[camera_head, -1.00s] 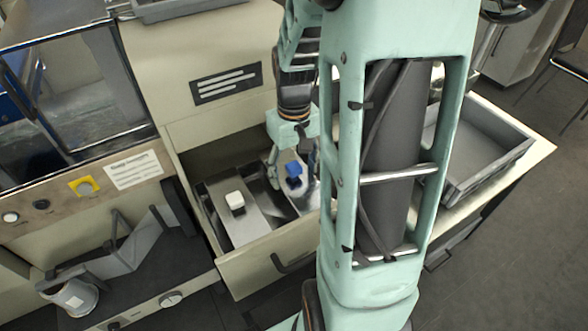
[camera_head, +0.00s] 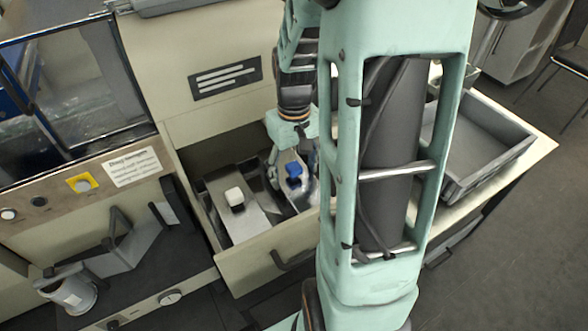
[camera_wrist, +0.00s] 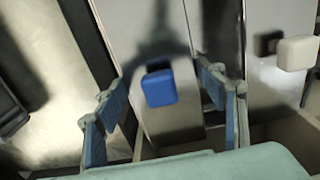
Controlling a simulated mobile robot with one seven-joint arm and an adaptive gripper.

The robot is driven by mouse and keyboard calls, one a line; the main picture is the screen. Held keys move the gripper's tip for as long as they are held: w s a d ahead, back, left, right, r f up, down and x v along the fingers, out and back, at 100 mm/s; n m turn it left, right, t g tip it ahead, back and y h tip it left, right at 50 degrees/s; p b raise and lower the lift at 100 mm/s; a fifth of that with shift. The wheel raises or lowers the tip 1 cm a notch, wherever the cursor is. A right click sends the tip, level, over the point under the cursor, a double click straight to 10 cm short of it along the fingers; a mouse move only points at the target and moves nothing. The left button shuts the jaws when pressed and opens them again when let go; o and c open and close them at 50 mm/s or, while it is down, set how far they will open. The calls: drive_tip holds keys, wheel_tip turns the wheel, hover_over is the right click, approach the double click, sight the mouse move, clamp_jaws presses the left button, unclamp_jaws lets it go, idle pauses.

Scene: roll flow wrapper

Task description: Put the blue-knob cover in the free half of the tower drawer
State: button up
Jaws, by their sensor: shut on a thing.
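The blue-knob cover (camera_head: 285,168) is a grey metal plate with a blue knob, inside the right half of the open tower drawer (camera_head: 262,258). In the wrist view the cover (camera_wrist: 172,125) lies between the blue-padded fingers of my gripper (camera_wrist: 163,80), with its knob standing up between them. My gripper (camera_head: 293,160) is shut on the cover's sides. The white-knob cover (camera_head: 240,215) lies in the left half of the drawer; it also shows at the right of the wrist view (camera_wrist: 270,85). My arm hides the drawer's right end.
A grey tray (camera_head: 480,160) stands on the bench at right. Left of the drawer is a dark shelf with grey metal parts (camera_head: 130,255) and a metal cup (camera_head: 75,295). The machine's cream front wall (camera_head: 185,60) rises behind the drawer.

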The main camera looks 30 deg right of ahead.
drive_tip(key=shift+f, duration=0.2)
drive_tip(key=o, duration=2.1)
drive_tip(key=shift+o, duration=0.2)
wheel_tip(320, 180, up, 12)
drive_tip(key=shift+r, duration=0.1)
